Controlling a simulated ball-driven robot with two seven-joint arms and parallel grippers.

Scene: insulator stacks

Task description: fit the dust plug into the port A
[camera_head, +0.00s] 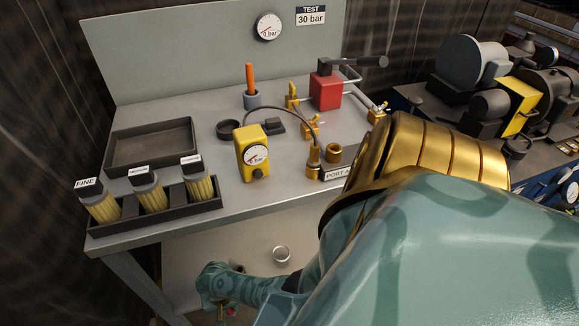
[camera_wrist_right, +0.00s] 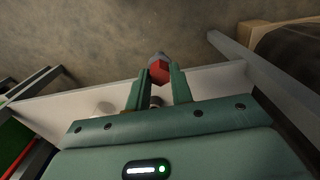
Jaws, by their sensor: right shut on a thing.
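My right gripper (camera_head: 222,314) hangs low in front of the bench, at the bottom edge of the head view. The port A label (camera_head: 337,175) is at the bench's front edge. A brass socket (camera_head: 334,152) stands just behind it, open at the top. A brass fitting (camera_head: 313,162) with a hose stands to its left. My left gripper is not in view.
A yellow gauge (camera_head: 252,152) stands left of the fittings. A rack of labelled brush-like bundles (camera_head: 152,197) and an empty dark tray (camera_head: 152,145) are at the left. A red block with a lever (camera_head: 325,90) stands behind. My right arm hides the bench's right front.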

